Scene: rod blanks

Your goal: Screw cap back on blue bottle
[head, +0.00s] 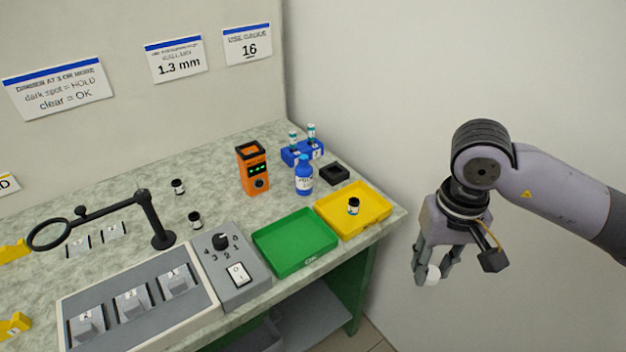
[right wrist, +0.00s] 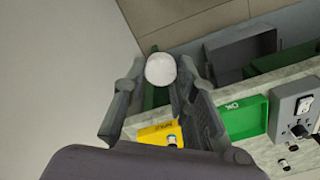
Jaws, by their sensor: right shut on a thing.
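The blue bottle (head: 304,177) stands upright on the bench, between the orange device and the small black block. Its top looks blue and narrow, and I cannot make out its opening. My right gripper (head: 432,272) is off the bench's right end, well to the right of the bottle and pointing down. It is shut on a white cap (head: 432,274), which also shows between the fingers in the right wrist view (right wrist: 161,69). My left gripper is not in view.
A yellow tray (head: 377,227) with a dark vial (head: 353,206) and a green tray (head: 269,248) lie near the bench's front edge. An orange device (head: 252,175) and a blue vial rack (head: 291,157) stand close to the bottle. A magnifier (head: 160,228) stands left.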

